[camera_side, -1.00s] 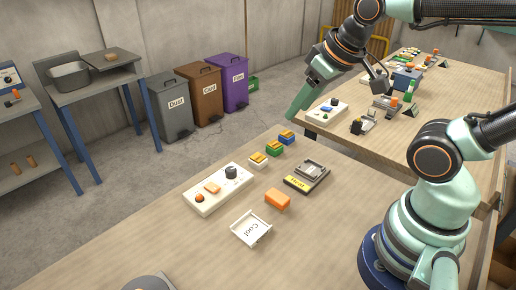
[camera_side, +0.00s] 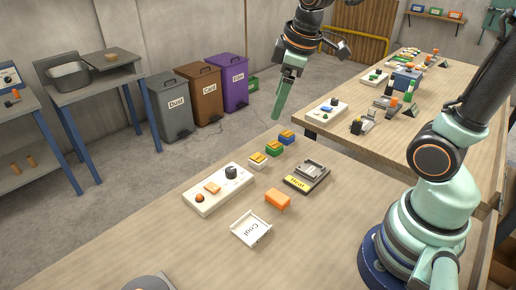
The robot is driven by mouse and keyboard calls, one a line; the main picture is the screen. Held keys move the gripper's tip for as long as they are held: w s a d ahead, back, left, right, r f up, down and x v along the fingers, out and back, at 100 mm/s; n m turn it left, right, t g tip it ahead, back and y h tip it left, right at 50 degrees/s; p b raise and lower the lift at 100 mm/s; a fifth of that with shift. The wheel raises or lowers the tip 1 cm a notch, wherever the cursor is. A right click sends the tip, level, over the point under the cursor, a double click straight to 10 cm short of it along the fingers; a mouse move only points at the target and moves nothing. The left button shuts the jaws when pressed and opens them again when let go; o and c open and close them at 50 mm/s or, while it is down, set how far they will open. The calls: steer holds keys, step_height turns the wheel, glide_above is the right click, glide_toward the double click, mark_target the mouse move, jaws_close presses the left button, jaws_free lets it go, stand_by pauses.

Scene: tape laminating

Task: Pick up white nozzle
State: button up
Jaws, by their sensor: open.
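The white nozzle appears to be the small white block with a yellow-orange top (camera_side: 257,161) on the near table. It is the nearest of a short row, with a green one (camera_side: 273,149) and a blue one (camera_side: 286,137) behind it. My gripper (camera_side: 278,115) hangs in the air above the far edge of the table, higher in the picture than the row. Its fingers point down. It is open and holds nothing; the gap between the fingers is hard to see from this side. Nothing hides the white nozzle.
A white control box (camera_side: 218,189) with a knob and buttons stands left of the row. A dark device with a yellow label (camera_side: 307,177), an orange block (camera_side: 278,199) and a white tray marked "Cool" (camera_side: 251,229) lie nearby. The table's left front is mostly clear.

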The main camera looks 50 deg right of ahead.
steer(key=w+d+f+n+g, duration=0.1)
steer(key=w+f+n+g, duration=0.1)
steer(key=w+f+n, duration=0.25)
steer(key=n+g, duration=0.2)
steer(key=n, duration=0.5)
glide_above(258, 157)
steer(key=f, duration=1.4)
steer(key=shift+w+a, duration=0.2)
steer(key=shift+s+d+f, duration=0.1)
steer(key=shift+f, duration=1.25)
steer(key=shift+s+d+f, duration=0.1)
steer(key=shift+f, duration=1.25)
jaws_close()
